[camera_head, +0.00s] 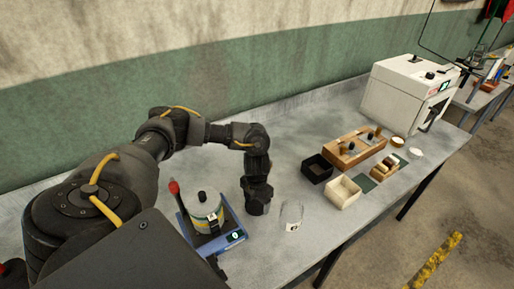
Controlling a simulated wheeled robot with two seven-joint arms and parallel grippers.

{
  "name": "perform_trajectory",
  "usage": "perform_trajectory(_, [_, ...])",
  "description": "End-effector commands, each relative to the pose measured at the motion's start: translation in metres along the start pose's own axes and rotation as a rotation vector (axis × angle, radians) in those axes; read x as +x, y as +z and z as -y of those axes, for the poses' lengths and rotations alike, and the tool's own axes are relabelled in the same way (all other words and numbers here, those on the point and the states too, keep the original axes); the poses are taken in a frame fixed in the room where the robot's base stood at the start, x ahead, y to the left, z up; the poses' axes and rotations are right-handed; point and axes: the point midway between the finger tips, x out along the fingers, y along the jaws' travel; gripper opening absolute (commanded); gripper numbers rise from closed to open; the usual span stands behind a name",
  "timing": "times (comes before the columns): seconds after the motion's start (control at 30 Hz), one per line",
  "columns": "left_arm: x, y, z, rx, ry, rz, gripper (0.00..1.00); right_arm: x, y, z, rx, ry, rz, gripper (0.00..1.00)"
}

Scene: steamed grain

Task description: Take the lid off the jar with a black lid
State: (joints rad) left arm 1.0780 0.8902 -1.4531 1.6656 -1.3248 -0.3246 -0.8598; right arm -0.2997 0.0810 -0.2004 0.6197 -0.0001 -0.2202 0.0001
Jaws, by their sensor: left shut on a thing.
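My left gripper (257,196) points down over the grey table between the scale and a clear glass jar. It is shut on a dark round thing at its tips, which looks like the black lid (258,209); the fingers blend into it. The glass jar (291,217) stands upright just to the right, with a small label and no lid visible on top. A grey canister with a yellow band (207,214) stands on the blue scale (233,226) to the left. My right gripper is not in view.
A black box (317,169), a cream box (343,192) and a wooden tray (345,151) stand to the right. A white machine (400,93) is at the far right. Bare table (290,120) lies behind the arm. The wall runs along the back.

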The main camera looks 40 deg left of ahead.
Motion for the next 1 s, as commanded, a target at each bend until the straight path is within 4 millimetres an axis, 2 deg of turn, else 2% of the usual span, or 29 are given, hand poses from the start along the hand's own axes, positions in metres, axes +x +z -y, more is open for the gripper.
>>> perform_trajectory(0.43, [0.0098, -0.0003, 0.0000, 0.000, 0.000, 0.000, 0.46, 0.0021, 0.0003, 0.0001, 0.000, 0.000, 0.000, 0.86])
perform_trajectory(0.47, [0.0086, -0.0002, 0.0000, 0.000, 0.000, 0.000, 0.76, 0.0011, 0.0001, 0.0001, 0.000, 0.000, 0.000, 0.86])
perform_trajectory(0.6, [0.0080, -0.0003, 0.0000, 0.000, 0.000, 0.000, 0.94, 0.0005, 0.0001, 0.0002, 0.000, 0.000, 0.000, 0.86])
perform_trajectory(0.87, [0.0074, -0.0002, 0.0000, 0.000, 0.000, 0.000, 0.95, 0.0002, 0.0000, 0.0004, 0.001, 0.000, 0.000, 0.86])
perform_trajectory(1.0, [0.0009, 0.0005, 0.0002, 0.001, 0.000, 0.002, 0.95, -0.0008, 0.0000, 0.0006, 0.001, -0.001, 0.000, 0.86])
